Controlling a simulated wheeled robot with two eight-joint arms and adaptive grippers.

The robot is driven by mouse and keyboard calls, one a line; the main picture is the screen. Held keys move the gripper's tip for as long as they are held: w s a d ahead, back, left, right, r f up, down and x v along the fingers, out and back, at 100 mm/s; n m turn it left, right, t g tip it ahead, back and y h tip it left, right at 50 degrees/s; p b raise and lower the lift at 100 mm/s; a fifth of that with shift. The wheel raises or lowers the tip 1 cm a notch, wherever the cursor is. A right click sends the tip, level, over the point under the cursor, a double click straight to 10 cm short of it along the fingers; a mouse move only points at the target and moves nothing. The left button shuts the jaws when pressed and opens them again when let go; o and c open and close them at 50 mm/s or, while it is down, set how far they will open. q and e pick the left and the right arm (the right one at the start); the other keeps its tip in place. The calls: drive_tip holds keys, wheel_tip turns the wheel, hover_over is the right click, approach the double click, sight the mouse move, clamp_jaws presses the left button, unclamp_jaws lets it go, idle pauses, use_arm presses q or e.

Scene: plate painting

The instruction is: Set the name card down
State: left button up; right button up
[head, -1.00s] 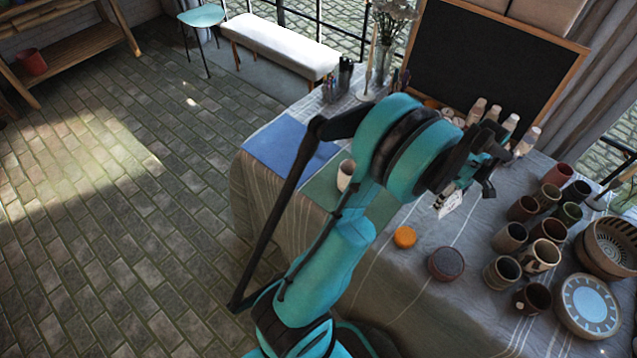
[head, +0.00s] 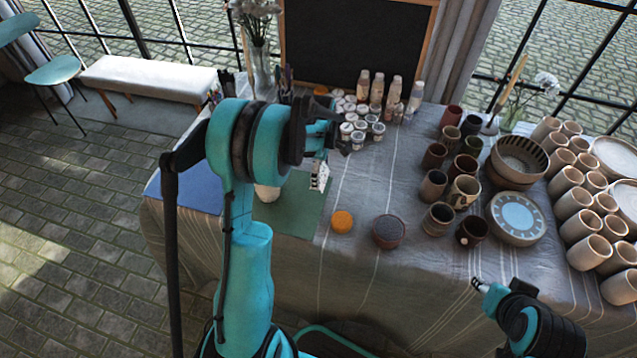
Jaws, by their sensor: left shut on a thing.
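The name card (head: 319,176) is a small white card with dark markings. My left gripper (head: 322,158) is shut on it and holds it over the table, near the right edge of the green mat (head: 298,215). The card seems to be above the cloth; its exact height is hard to tell. My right gripper (head: 478,284) shows small at the lower right, near the table's front edge; its fingers are too small to judge.
An orange round sponge (head: 341,221) and a dark round pot (head: 388,231) stand in front of the card. Paint jars (head: 358,135) and bottles (head: 377,88) stand behind. Dark cups (head: 433,184) and plates (head: 517,218) are to the right. A pale cup (head: 267,193) is partly hidden by my arm.

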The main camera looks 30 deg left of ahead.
use_arm(q)
drive_tip(key=shift+s+a+f, duration=0.1)
drive_tip(key=shift+a+f, duration=0.1)
drive_tip(key=shift+f+b, duration=0.9)
drive_tip(key=shift+f, duration=1)
drive_tip(key=shift+f, duration=0.2)
drive_tip(key=o, duration=0.7)
